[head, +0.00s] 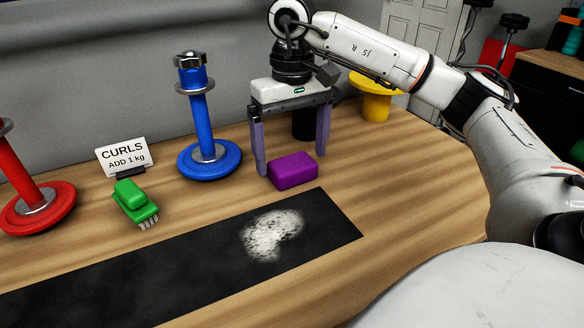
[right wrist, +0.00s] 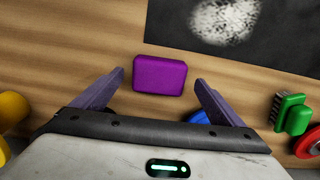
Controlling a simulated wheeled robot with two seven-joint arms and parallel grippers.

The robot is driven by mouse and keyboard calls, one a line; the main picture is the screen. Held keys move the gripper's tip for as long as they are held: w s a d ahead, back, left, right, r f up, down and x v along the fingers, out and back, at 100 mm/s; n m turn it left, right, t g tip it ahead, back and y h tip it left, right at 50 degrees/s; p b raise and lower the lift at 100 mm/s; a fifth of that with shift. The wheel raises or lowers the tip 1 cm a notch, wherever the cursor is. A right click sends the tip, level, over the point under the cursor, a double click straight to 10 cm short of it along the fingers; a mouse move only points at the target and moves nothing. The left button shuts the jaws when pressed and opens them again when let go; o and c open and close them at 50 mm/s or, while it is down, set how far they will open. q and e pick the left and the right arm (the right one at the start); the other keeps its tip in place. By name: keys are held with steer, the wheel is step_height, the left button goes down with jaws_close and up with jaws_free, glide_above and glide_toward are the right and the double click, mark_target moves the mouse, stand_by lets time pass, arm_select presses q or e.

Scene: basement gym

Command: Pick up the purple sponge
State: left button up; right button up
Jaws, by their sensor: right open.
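The purple sponge (head: 293,171) lies flat on the wooden table, just behind the black mat's far edge. My right gripper (head: 293,160) is open above and around the sponge's place, its two fingers pointing down, with the sponge appearing between or slightly in front of them. In the right wrist view the sponge (right wrist: 159,75) sits between the lines of the two open fingers (right wrist: 160,82), a little ahead of centre, with gaps on both sides. Nothing is held. My left gripper is not in view.
A blue weight post (head: 203,120) stands left of the gripper, and a green brush (head: 133,200) lies farther left by a CURLS sign (head: 122,156). A red post (head: 36,205) is far left, a yellow one (head: 375,105) behind right. The black mat (head: 120,270) carries a white powder patch (head: 270,234).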

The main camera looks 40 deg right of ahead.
mark_target(293, 162)
step_height(293, 162, down, 3)
steer(key=shift+d+f, duration=0.1)
steer(key=shift+c, duration=0.4)
steer(key=c, duration=1.1)
steer(key=shift+o, duration=0.2)
steer(key=shift+w, duration=0.1)
step_height(293, 162, up, 10)
steer(key=shift+r+p, duration=0.1)
steer(key=shift+p, duration=0.95)
